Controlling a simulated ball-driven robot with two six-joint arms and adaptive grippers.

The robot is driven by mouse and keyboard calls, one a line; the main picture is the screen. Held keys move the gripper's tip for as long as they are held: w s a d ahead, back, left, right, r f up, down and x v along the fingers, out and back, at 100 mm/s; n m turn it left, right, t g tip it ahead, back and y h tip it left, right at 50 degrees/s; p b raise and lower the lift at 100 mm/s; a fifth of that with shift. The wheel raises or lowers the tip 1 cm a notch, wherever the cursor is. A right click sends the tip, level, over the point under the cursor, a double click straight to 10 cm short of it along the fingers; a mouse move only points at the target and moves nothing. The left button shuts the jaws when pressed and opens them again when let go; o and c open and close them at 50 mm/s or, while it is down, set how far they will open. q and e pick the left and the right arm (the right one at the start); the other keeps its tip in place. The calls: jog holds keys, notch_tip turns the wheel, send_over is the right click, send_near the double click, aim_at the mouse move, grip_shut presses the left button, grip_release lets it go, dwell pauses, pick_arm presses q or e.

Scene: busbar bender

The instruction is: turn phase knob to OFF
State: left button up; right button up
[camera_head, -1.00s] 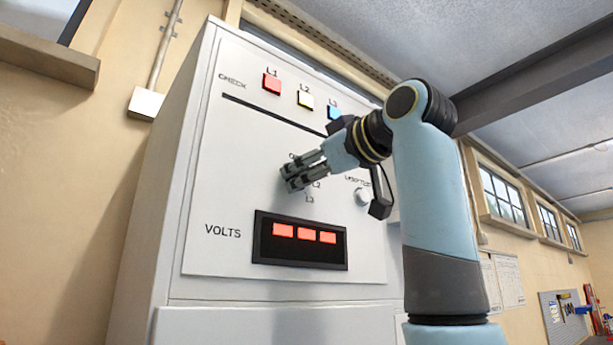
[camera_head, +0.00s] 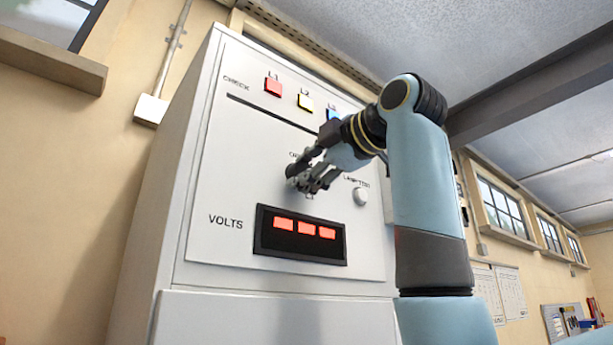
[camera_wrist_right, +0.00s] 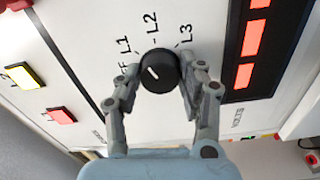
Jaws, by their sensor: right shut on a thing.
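The black round phase knob (camera_wrist_right: 159,72) shows in the right wrist view, with a short white mark left of its middle. The labels L1, L2 and L3 stand around it, and a partly covered OFF label is at its left. My right gripper (camera_wrist_right: 150,84) has one finger on each side of the knob and is shut on it. In the head view my right gripper (camera_head: 308,182) is at the panel and hides the knob and most of its labels. My left gripper is not in view.
The white cabinet panel (camera_head: 225,175) carries a lit red VOLTS display (camera_head: 300,254) just below the gripper. A round LAMP TEST button (camera_head: 360,197) is to its right. Red (camera_head: 273,87), yellow (camera_head: 305,101) and blue lamps sit above.

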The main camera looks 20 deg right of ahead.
jog(key=n+b, duration=0.2)
jog(key=n, duration=0.4)
jog(key=n+b, duration=0.3)
jog(key=n, duration=0.3)
jog(key=shift+f+n, duration=0.2)
jog(key=shift+n, duration=0.2)
dwell(0.3)
jog(key=o, duration=1.2)
jog(key=shift+r, duration=0.15)
jog(key=shift+s, duration=0.25)
jog(key=v, duration=1.1)
jog(key=shift+s+d, duration=0.1)
jog(key=shift+s, duration=0.15)
